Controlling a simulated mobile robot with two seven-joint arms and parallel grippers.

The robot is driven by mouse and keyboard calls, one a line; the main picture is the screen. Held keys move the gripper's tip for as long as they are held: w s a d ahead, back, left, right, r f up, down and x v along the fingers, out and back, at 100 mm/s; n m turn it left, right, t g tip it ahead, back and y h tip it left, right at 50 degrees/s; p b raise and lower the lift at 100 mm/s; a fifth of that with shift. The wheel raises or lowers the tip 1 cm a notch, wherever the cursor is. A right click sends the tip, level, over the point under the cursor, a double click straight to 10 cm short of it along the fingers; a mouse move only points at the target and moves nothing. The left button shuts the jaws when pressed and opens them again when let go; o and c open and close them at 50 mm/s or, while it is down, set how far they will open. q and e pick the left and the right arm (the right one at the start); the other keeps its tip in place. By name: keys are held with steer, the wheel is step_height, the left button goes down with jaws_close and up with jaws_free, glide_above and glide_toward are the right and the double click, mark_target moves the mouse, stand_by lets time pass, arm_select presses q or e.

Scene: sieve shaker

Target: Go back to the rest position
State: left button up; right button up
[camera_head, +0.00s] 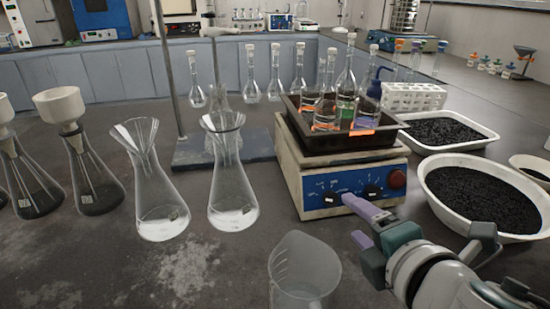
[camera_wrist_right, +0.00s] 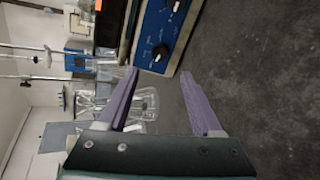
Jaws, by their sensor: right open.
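My right gripper (camera_head: 352,218) is in front of the blue control panel of a cream-coloured bench device (camera_head: 305,209). It comes in from the lower right. Its two purple fingers are apart with nothing seen between them; one overlaps the panel near a knob in the head view. In the right wrist view the open fingers (camera_wrist_right: 159,73) point towards the panel (camera_wrist_right: 159,32), with a black knob (camera_wrist_right: 160,53) beyond them. I cannot tell whether a finger touches the device. My left gripper is not in view.
A black tray (camera_head: 340,143) with flasks sits on the device. A clear beaker (camera_head: 303,270) stands just left of my right gripper. Conical flasks (camera_head: 232,190) stand further left. A white bowl of black grains (camera_head: 440,207) is to the right.

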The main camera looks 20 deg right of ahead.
steer(key=s+d+r+m+g+h+p, duration=0.1)
steer(key=s+r+m+g+p, duration=0.3)
steer(key=s+r+m+p, duration=0.4)
steer(key=s+a+r+m+g+y+p, duration=0.4)
steer(key=s+a+r+m+g+y, duration=0.15)
steer(key=s+a+m, duration=0.35)
step_height(320, 180, up, 38)
steer(key=n+p, duration=0.1)
steer(key=p, duration=3.6)
steer(key=shift+s+d+h, duration=0.3)
steer(key=shift+s+h, duration=0.1)
steer(key=shift+h, duration=0.05)
